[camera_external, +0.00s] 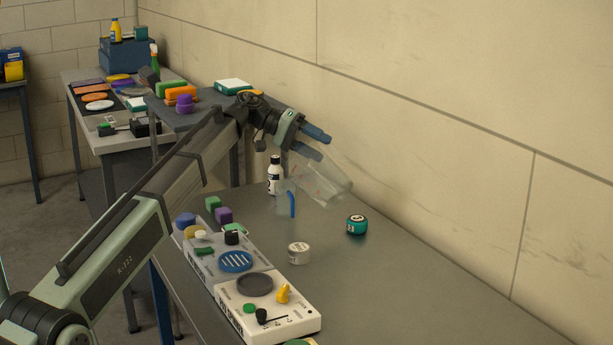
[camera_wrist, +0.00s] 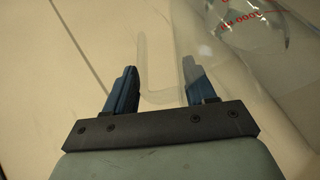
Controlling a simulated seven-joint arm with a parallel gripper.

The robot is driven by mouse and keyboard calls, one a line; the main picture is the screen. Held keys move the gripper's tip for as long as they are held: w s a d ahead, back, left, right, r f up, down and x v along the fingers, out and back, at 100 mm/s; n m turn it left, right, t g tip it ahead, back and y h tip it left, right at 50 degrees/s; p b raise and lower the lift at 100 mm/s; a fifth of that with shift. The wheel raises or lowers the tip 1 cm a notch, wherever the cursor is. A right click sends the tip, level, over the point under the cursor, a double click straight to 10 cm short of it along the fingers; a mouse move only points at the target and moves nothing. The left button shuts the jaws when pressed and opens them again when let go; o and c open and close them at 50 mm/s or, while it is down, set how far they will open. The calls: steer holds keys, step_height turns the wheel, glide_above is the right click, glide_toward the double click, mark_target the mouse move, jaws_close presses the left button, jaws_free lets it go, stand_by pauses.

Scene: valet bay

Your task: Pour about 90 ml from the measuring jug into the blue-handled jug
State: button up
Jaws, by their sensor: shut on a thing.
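The measuring jug (camera_external: 325,180) is clear with red markings.
A white bottle (camera_external: 274,175) with a dark cap stands behind the blue-handled jug. A teal jar (camera_external: 357,225) and a white tub (camera_external: 298,253) stand nearby. White panels with knobs (camera_external: 268,307) line the table's left side. The table's right front is clear; a wall (camera_external: 430,130) runs along the back.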

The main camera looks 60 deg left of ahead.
steer(key=shift+s+a+r+t+h+p, duration=0.25)
steer(key=shift+a+r+h, duration=0.1)
steer(key=shift+a, duration=0.15)
steer(key=shift+s+a+r+t+h+p, duration=0.15)
steer(key=shift+a+r+t+h, duration=0.1)
steer(key=shift+a+h, duration=0.15)
stand_by(0.9)
steer(key=shift+s+a+r+n+t+h+p, duration=0.25)
steer(key=shift+a+h+p, duration=0.1)
steer(key=shift+a, duration=0.25)
steer(key=shift+s+a+r+n+t+h+p, duration=0.2)
steer(key=shift+a+p, duration=0.1)
steer(key=shift+a, duration=0.3)
stand_by(1.9)
steer(key=d+y, duration=0.1)
steer(key=w+d+f+g, duration=0.1)
steer(key=d, duration=0.1)
steer(key=d+f+m+g+y, duration=0.1)
steer(key=shift+w+d+y, duration=0.25)
steer(key=shift+w+y, duration=0.05)
steer(key=shift+w, duration=0.05)
steer(key=shift+w+d+g+y, duration=0.3)
steer(key=shift+d+g+y, duration=0.05)
steer(key=shift+d+y, duration=0.25)
stand_by(1.3)
